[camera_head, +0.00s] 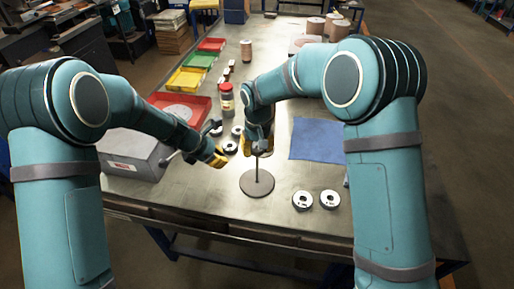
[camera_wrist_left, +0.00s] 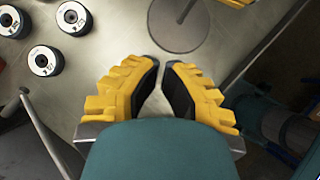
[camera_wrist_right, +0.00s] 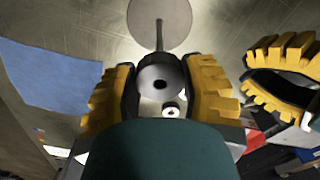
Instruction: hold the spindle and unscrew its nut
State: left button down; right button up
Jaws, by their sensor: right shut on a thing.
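The spindle stands upright on the table, its round grey base (camera_head: 257,183) in front of my grippers; the thin rod (camera_wrist_right: 159,36) rises from it. A dark round nut (camera_wrist_right: 160,76) with a central hole is at the rod's upper end. My right gripper (camera_head: 260,148) is shut on the nut, one finger on each side of it in the right wrist view (camera_wrist_right: 162,80). My left gripper (camera_head: 219,159) is empty, left of the spindle and apart from it. Its fingertips (camera_wrist_left: 161,65) are close together with a narrow gap. The spindle base also shows in the left wrist view (camera_wrist_left: 178,22).
Two dark rings (camera_head: 302,200) (camera_head: 330,199) lie right of the base, and several more lie behind my left gripper. A grey box (camera_head: 130,155) with a lever stands left. A blue cloth (camera_head: 317,139) lies right. A jar (camera_head: 227,99) and coloured trays (camera_head: 187,79) are further back.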

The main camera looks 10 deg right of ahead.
jog(key=shift+r+p, duration=0.8)
jog(key=shift+r, duration=0.6)
